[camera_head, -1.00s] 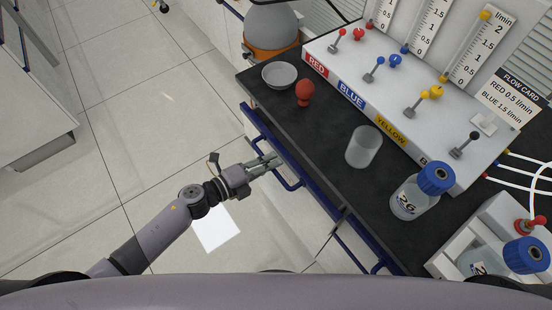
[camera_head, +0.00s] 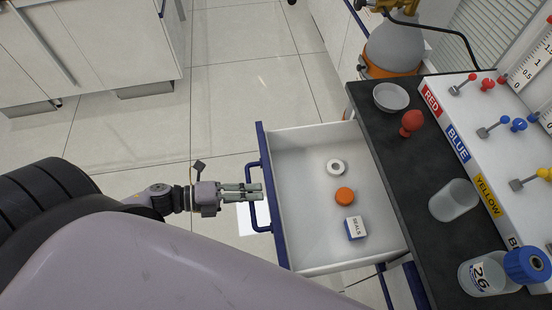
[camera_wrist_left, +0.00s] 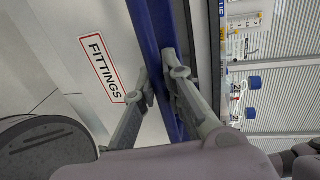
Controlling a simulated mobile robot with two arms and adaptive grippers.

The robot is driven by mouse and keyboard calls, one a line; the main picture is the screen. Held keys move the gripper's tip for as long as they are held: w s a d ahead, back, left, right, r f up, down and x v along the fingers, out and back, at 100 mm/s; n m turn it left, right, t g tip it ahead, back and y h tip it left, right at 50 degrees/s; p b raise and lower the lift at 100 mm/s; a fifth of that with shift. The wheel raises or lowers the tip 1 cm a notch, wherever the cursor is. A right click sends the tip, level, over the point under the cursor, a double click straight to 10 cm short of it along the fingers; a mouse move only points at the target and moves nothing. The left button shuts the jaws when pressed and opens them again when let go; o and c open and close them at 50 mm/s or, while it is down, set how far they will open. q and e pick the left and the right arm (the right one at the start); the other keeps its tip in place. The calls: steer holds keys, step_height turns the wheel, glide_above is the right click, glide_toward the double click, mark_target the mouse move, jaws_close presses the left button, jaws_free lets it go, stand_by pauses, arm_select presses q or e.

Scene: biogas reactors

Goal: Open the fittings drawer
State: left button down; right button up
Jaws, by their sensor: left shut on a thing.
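The fittings drawer (camera_head: 318,262) is pulled well out from under the black bench top in the head view. It holds a white ring (camera_head: 336,167), an orange round piece (camera_head: 344,196) and a small box marked SEALS (camera_head: 355,228). My left gripper (camera_head: 258,191) is shut on the drawer's blue handle (camera_head: 252,213) at the drawer's front. In the left wrist view the gripper's fingers (camera_wrist_left: 158,92) lie either side of the blue handle bar, beside the FITTINGS label (camera_wrist_left: 102,69). My right gripper is not in view.
The black bench top (camera_head: 398,180) carries a white dish (camera_head: 391,97), a red bulb (camera_head: 411,123), a clear beaker (camera_head: 453,200) and a blue-capped bottle (camera_head: 487,273). The colour-labelled valve panel (camera_head: 480,150) stands behind. Tiled floor (camera_head: 250,70) is clear beyond the drawer.

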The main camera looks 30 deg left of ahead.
arm_select(q)
steer(key=shift+f+v, duration=0.2)
steer(key=shift+v, duration=0.7)
steer(key=shift+f+v, duration=0.15)
steer(key=shift+v, duration=0.7)
steer(key=c, duration=1.7)
jaws_free()
steer(key=shift+o, duration=0.2)
steer(key=shift+s+a, duration=0.1)
steer(key=shift+a, duration=0.05)
steer(key=v, duration=1.2)
steer(key=shift+f, duration=0.15)
